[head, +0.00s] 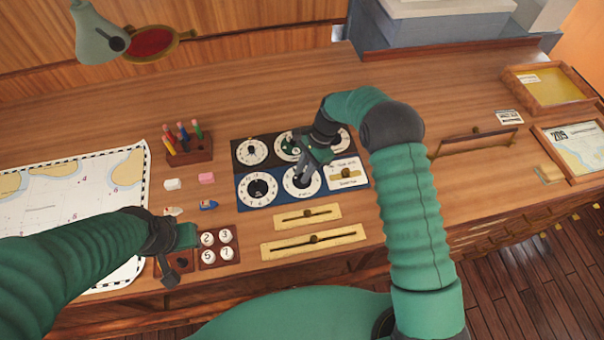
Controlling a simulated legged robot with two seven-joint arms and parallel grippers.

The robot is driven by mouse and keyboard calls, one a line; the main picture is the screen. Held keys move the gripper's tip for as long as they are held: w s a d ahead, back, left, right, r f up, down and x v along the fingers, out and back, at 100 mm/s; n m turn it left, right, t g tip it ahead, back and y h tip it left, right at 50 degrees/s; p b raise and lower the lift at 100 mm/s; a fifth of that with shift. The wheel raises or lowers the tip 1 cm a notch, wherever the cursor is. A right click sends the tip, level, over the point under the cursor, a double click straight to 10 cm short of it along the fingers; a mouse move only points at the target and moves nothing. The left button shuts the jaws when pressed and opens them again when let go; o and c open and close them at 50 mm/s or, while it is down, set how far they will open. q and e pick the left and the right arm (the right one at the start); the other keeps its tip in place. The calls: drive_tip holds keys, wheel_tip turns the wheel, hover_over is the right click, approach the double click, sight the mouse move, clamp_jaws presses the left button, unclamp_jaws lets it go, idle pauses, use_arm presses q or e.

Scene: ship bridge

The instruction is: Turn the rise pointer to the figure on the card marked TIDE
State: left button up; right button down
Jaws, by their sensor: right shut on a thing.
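A dial panel (241,169) with black and blue halves stands in the middle of the desk, with several round white dials. My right gripper (302,177) reaches down over the lower middle dial (302,190) and is shut on its pointer, which the fingers mostly hide. The lettering under this dial is too small to read, so I cannot confirm it is the rise dial. A small white card (509,117) lies at the right of the desk; its writing is not legible. My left gripper (171,272) hangs near the desk's front edge; its finger gap is unclear.
A block of numbered buttons (219,247) is right of my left gripper. Two brass slider plates (308,216) (327,239) lie below the dials. A pen holder (189,150), erasers and a chart (75,190) are left. Framed trays (552,88) are at the right.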

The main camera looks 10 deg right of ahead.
drive_tip(key=n, duration=0.1)
drive_tip(key=n+g+b, duration=0.1)
drive_tip(key=n, duration=0.1)
drive_tip(key=n+h+b, duration=0.1)
drive_tip(key=n, duration=0.1)
drive_tip(key=shift+w+d+g, duration=0.15)
drive_tip(key=shift+w+g, duration=0.15)
drive_tip(key=shift+w, duration=0.1)
drive_tip(key=shift+r+n+g+h+b, duration=0.1)
drive_tip(key=shift+n+g+h+b, duration=0.45)
drive_tip(key=shift+n, duration=1.35)
drive_tip(key=shift+w+t+b, duration=0.1)
drive_tip(key=shift+t+b, duration=0.15)
drive_tip(key=shift+b, duration=0.05)
drive_tip(key=shift+r, duration=0.1)
drive_tip(key=c, duration=1.6)
unclamp_jaws()
drive_tip(key=o, duration=0.3)
drive_tip(key=shift+o, duration=0.2)
drive_tip(key=shift+w+f, duration=0.1)
drive_tip(key=shift+f, duration=0.15)
drive_tip(key=shift+r, duration=0.1)
